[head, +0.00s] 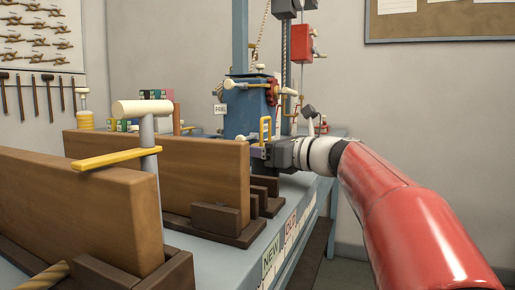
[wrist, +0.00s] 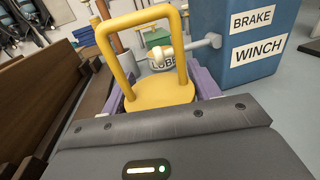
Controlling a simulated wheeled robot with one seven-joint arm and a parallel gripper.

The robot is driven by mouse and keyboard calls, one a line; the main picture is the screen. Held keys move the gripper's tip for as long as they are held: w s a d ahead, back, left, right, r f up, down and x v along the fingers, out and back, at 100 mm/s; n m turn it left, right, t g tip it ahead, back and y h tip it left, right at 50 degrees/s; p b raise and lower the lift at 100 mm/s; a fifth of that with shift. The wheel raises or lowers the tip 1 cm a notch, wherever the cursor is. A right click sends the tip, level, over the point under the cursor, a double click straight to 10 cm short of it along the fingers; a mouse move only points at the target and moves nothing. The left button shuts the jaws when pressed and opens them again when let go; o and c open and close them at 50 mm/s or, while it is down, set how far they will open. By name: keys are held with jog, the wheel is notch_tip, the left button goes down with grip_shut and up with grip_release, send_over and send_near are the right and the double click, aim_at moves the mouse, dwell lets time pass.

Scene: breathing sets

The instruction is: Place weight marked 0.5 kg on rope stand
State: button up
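A yellow weight-like piece (wrist: 160,95) with a round top and a tall loop handle stands upright between my gripper's purple fingers in the wrist view. In the head view its yellow loop (head: 265,130) rises above my gripper (head: 258,153). My gripper appears shut on it, with a finger on each side. No 0.5 kg mark is readable, and its lower part is hidden. I cannot pick out the rope stand for certain; a pale rope (head: 262,35) hangs near the blue post at the back.
A blue box (wrist: 250,45) labelled BRAKE and WINCH stands ahead to the right. Wooden boards (head: 195,180) in dark holders stand on the blue-grey bench (head: 205,245) at left. A red box (head: 302,43) hangs above.

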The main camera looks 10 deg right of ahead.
jog(key=o, duration=0.3)
jog(key=shift+r, duration=0.15)
jog(key=v, duration=1.2)
dwell(1.0)
